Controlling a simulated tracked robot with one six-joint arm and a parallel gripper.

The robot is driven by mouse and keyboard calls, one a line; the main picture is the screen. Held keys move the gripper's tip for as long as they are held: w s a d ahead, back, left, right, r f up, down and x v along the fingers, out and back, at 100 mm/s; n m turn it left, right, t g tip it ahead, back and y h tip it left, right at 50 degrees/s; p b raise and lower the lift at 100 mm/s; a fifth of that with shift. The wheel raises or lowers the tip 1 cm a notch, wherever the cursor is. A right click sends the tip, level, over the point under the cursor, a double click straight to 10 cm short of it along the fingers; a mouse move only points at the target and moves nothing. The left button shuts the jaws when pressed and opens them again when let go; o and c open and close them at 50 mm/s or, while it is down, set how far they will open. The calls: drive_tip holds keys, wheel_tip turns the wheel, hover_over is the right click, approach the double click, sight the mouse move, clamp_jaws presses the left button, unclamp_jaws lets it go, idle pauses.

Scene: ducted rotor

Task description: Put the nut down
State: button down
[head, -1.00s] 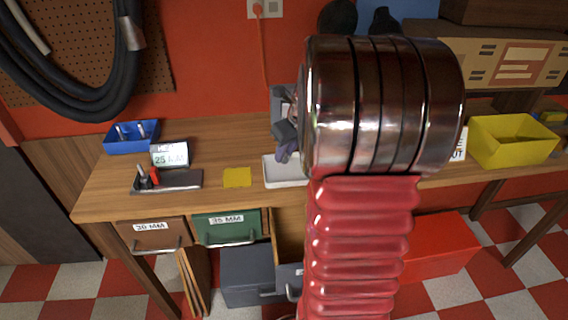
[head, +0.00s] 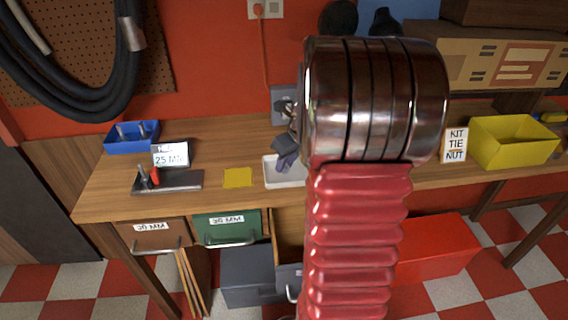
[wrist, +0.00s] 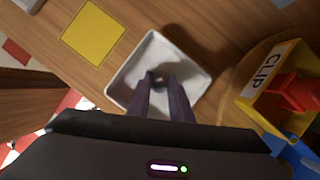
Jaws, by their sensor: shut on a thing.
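My gripper (head: 284,168) hangs over the white tray (head: 290,183) on the workbench. In the wrist view the gripper's fingers (wrist: 161,80) point into the white tray (wrist: 124,82), with a dark shadow on the tray floor beside them. A small brownish thing, seemingly the nut (wrist: 159,77), shows between the fingertips, and they are shut on it. Most of it is hidden by the fingers. I cannot tell whether it touches the tray floor. In the head view the nut is too small to make out.
A yellow square (head: 237,177) lies left of the tray. Further left are a stand with a 25 MM display (head: 171,155) and a blue bin (head: 132,137). A yellow CLIP bin (wrist: 268,82) stands right of the tray in the wrist view. An open drawer (head: 289,222) is below.

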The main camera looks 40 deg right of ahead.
drive_tip(key=c, duration=1.6)
unclamp_jaws()
drive_tip(key=v, duration=1.2)
drive_tip(key=shift+r, duration=0.1)
